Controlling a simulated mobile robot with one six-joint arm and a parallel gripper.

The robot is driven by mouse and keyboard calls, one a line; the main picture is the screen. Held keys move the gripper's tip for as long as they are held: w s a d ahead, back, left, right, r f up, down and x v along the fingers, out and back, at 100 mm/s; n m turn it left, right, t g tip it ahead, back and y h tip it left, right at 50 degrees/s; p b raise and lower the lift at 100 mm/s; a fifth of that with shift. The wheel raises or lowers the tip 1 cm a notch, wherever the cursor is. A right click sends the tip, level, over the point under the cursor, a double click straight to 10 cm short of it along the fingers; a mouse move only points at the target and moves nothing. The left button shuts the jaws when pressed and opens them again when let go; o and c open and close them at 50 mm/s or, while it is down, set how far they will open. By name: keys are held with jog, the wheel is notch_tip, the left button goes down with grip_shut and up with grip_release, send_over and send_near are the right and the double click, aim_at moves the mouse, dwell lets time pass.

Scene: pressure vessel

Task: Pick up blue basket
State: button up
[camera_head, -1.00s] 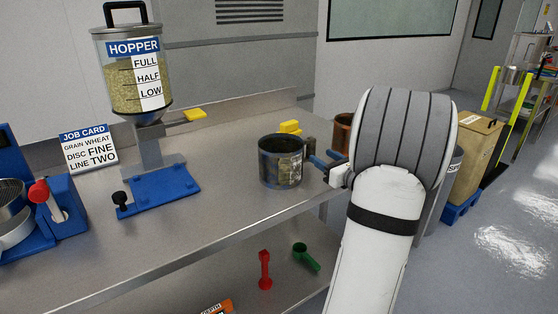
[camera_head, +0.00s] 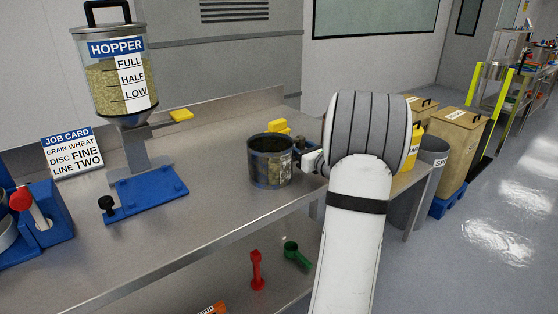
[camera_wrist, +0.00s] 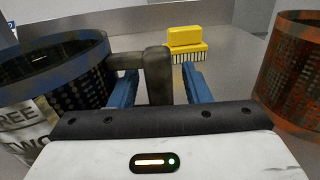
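The blue basket (camera_head: 270,168), a round dark mesh pot with a blue rim and a white label, stands upright on the steel bench. It shows at the left of the wrist view (camera_wrist: 50,68), where its label reads "REE TWO". Its handle (camera_wrist: 157,75) sticks out to the right and ends in a thick upright grip. My gripper (camera_wrist: 160,85) has its two blue fingers apart, one on each side of the grip, with gaps visible. In the head view my gripper (camera_head: 302,150) is right beside the basket, its fingers mostly hidden.
A yellow brush-like block (camera_wrist: 188,42) lies behind the handle. An orange-brown mesh basket (camera_wrist: 293,75) stands close on the right. The hopper (camera_head: 120,80) and its blue base (camera_head: 150,192) are to the left.

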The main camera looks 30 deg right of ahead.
grip_shut()
dwell(0.5)
